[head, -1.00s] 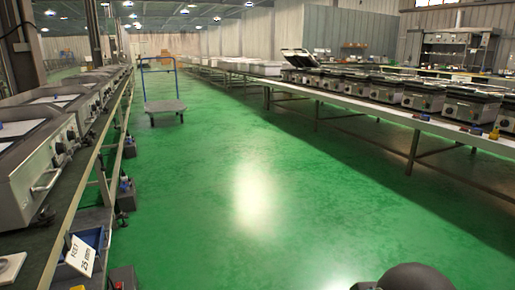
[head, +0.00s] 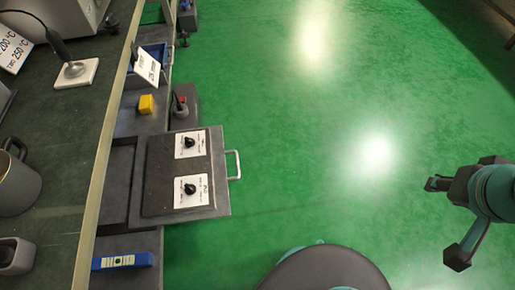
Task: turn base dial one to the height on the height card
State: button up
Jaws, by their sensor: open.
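Two black dials on white scale plates, an upper one (head: 190,143) and a lower one (head: 190,189), sit on a dark panel (head: 160,175) at the bench's side. The print is too small to tell which is dial one or where each points. The white height card (head: 147,66) stands tilted by a blue bin above the panel; its print is unclear now, but earlier it read "FEET 25 mm". My gripper (head: 447,221) is open and empty at the right, over the green floor, well apart from the dials.
A metal handle (head: 236,165) sticks out from the panel's right edge. A yellow block (head: 146,104), a red-topped device (head: 181,104) and a blue tool (head: 122,261) are near. The bench (head: 70,140) holds a mug (head: 17,180) and a temperature card (head: 14,48). The floor between is clear.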

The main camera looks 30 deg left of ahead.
aim_at(190, 189)
jog(key=z, duration=0.35)
jog(key=i, duration=0.6)
jog(key=u, duration=2.7)
